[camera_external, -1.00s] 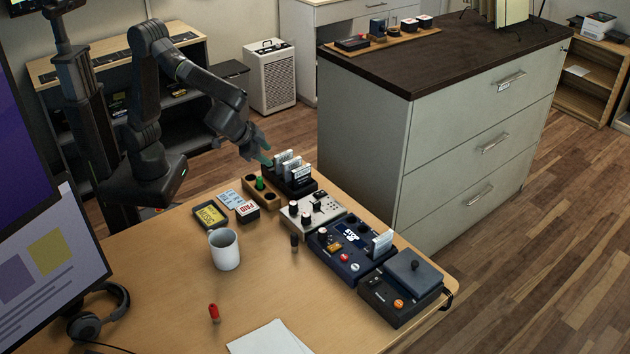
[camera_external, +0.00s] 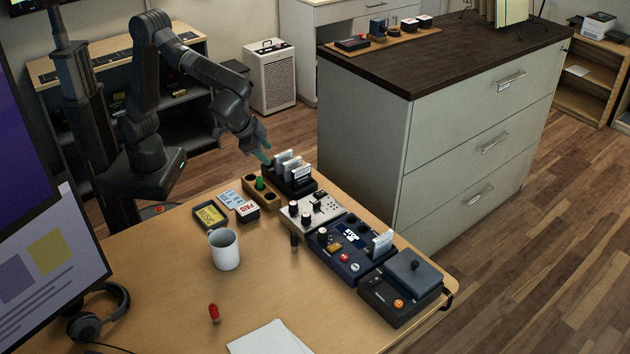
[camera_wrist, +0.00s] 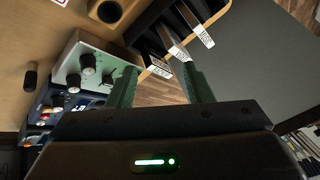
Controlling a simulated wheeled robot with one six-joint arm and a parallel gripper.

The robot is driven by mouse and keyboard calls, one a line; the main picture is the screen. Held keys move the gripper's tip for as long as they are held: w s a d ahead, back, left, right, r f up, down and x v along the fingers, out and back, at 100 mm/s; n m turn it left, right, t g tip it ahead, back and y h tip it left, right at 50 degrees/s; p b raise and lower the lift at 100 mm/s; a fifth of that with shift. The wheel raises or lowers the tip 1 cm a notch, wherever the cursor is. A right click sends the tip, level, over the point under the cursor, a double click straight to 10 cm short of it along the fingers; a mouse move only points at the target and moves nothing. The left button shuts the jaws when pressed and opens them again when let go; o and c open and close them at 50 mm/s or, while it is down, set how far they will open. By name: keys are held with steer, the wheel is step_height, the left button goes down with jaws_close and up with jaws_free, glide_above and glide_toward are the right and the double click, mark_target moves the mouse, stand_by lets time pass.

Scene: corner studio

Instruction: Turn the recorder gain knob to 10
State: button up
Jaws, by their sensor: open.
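A pale grey device (camera_external: 329,215) with dark knobs sits on the desk, with a dark blue device (camera_external: 330,261) in front of it. The recorder and its gain knob carry no label I can read. A knob (camera_external: 306,220) stands on the grey device; dark knobs (camera_wrist: 88,60) on this device also show in the wrist view. My gripper (camera_external: 264,156) is behind the grey device, by the black card rack. In the wrist view my gripper (camera_wrist: 160,80) is open, with green fingers apart and nothing between them. The grey device is left of the fingers, and knob settings are too small to read.
A black rack (camera_external: 300,189) with upright cards and a wooden block (camera_external: 260,197) with a green peg stand close to my gripper. A white mug (camera_external: 225,252) and a dark peg (camera_external: 294,244) stand on the desk. A tall cabinet (camera_external: 385,150) is behind.

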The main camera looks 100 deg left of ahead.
steer(key=w+d+r+m+h+p, duration=0.1)
steer(key=w+d+r+h+p, duration=0.15)
steer(key=w+d+p, duration=0.5)
steer(key=m+h+p, duration=0.2)
glide_toward(322, 231)
steer(key=p+x, duration=0.1)
steer(key=x, duration=0.8)
steer(key=shift+a+p, duration=0.1)
steer(key=shift+p, duration=0.25)
steer(key=shift+r, duration=0.1)
steer(key=c, duration=1)
